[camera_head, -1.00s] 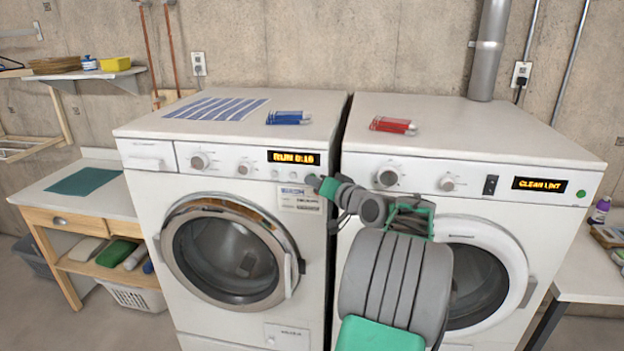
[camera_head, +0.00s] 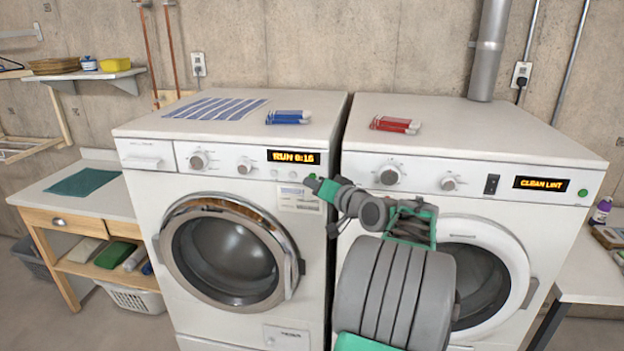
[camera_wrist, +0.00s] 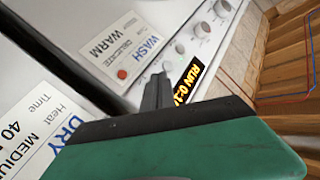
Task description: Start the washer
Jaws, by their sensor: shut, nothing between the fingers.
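The washer (camera_head: 150,215) is the white left machine with a shut, chrome-ringed round door (camera_head: 228,254). Its amber display (camera_head: 293,157) reads RUN 0:16 and is partly covered in the wrist view (camera_wrist: 188,84). Knobs (camera_head: 199,160) and small buttons (camera_head: 278,174) line its panel. My gripper (camera_head: 313,182) is shut and empty at the right end of that panel, below the display. In the wrist view its dark fingers (camera_wrist: 158,92) point at the panel beside the display. I cannot tell whether the tips touch a button. A WASH, WARM, DELICATE card (camera_wrist: 120,45) is on the front.
The white dryer (camera_head: 570,225) stands close at the right, its display (camera_head: 541,184) reading CLEAN LINT. A DRY card (camera_wrist: 40,130) shows in the wrist view. Blue (camera_head: 289,117) and red (camera_head: 395,125) packs lie on top. A side table (camera_head: 100,198) stands left.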

